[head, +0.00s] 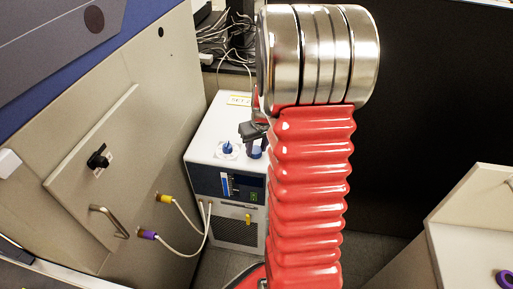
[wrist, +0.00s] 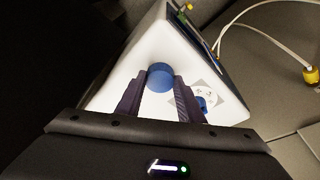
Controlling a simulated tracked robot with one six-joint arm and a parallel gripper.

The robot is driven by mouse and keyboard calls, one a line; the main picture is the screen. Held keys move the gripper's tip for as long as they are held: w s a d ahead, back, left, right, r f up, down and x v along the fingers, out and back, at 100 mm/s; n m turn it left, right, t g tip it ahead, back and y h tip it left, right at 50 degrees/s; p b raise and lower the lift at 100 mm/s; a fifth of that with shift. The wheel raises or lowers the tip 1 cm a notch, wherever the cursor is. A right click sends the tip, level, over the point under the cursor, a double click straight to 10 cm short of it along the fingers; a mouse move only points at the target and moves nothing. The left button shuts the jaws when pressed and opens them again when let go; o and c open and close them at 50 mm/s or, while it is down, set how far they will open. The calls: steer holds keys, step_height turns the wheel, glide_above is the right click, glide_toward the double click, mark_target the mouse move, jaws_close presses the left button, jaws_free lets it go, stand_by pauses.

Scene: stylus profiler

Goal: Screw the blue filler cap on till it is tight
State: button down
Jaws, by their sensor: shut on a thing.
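My gripper (wrist: 159,86) is shut on a round blue cap (wrist: 160,75), one dark finger on each side. In the head view my gripper (head: 252,131) is small and dark beside my red arm, with the blue cap (head: 254,150) below it, over the right part of the white box's top (head: 213,128). I cannot tell whether the cap touches the box. In the wrist view this fitting (wrist: 202,103) is right of the cap, partly hidden by the right finger.
The white box has a dark front panel (head: 240,187) and a grille. White hoses with yellow and purple (head: 148,234) ends run to the large beige machine (head: 90,160) at left. Cables lie behind. A pale cabinet (head: 470,230) stands at right.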

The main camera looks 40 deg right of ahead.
steer(key=shift+m, duration=0.3)
steer(key=shift+w+a+m+h, duration=0.15)
steer(key=shift+m+h, duration=0.35)
steer(key=shift+m, duration=1.3)
steer(key=shift+w+a+m+g+h, duration=0.1)
steer(key=shift+m+g+h, duration=0.15)
steer(key=shift+m, duration=0.9)
steer(key=shift+w+m+g+h, duration=0.15)
steer(key=shift+m+g, duration=0.2)
steer(key=shift+m, duration=0.8)
steer(key=shift+s, duration=0.1)
steer(key=shift+m, duration=0.5)
steer(key=m+g, duration=0.1)
steer(key=m, duration=0.2)
steer(key=shift+m, duration=0.3)
steer(key=m, duration=0.2)
steer(key=m+g, duration=0.1)
steer(key=m, duration=0.1)
steer(key=shift+w+r, duration=0.1)
steer(key=shift+w, duration=0.25)
steer(key=shift+m+g, duration=0.3)
steer(key=shift+m, duration=0.2)
